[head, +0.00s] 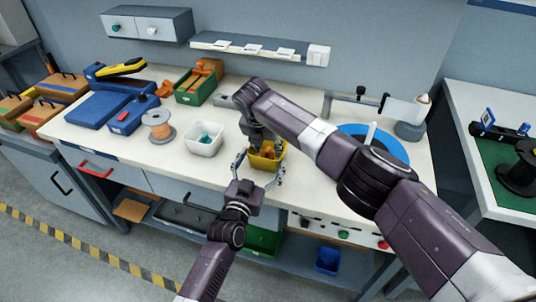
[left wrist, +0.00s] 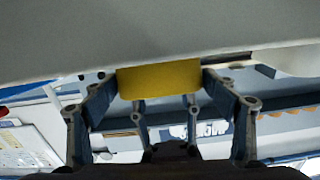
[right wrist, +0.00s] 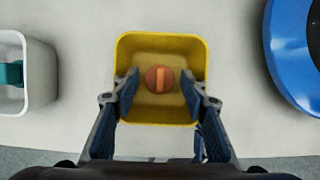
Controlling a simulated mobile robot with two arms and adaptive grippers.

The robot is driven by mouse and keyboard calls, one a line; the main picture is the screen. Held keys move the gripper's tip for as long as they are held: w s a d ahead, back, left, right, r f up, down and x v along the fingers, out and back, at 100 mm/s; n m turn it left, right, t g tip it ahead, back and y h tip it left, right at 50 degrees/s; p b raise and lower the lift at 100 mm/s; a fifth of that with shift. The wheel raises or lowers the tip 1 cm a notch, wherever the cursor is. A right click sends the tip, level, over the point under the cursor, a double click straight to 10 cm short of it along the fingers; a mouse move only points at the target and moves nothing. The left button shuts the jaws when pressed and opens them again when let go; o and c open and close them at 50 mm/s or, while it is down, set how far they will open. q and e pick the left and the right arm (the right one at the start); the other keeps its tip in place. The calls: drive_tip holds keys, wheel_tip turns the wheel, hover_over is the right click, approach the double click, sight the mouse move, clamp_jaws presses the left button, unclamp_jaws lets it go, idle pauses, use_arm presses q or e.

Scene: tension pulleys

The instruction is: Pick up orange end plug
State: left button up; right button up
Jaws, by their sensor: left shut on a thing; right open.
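The orange end plug (right wrist: 159,79) lies on the floor of a small yellow bin (right wrist: 160,42). In the head view the yellow bin (head: 257,162) stands near the front edge of the workbench, with the plug partly hidden by my right gripper. My right gripper (right wrist: 160,85) is open above the bin, its fingers on the left and right of the plug and apart from it. My left gripper (left wrist: 160,85) is shut on the yellow bin (left wrist: 159,80), its fingers at the two sides of the bin from the front.
A white bin (head: 204,138) with teal parts stands left of the yellow bin. A wire spool (head: 158,127) is farther left. A blue round tray (head: 385,143) lies to the right, partly behind my right arm. A green bin (head: 196,88) stands behind.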

drive_tip(key=shift+x, duration=0.85)
drive_tip(key=shift+c, duration=0.4)
drive_tip(key=c, duration=0.5)
drive_tip(key=shift+o, duration=0.2)
drive_tip(key=shift+r, duration=0.1)
wheel_tip(320, 180, up, 10)
drive_tip(key=shift+f, duration=0.1)
wheel_tip(320, 180, up, 9)
hover_over(268, 149)
drive_tip(key=shift+f, duration=0.2)
idle(0.4)
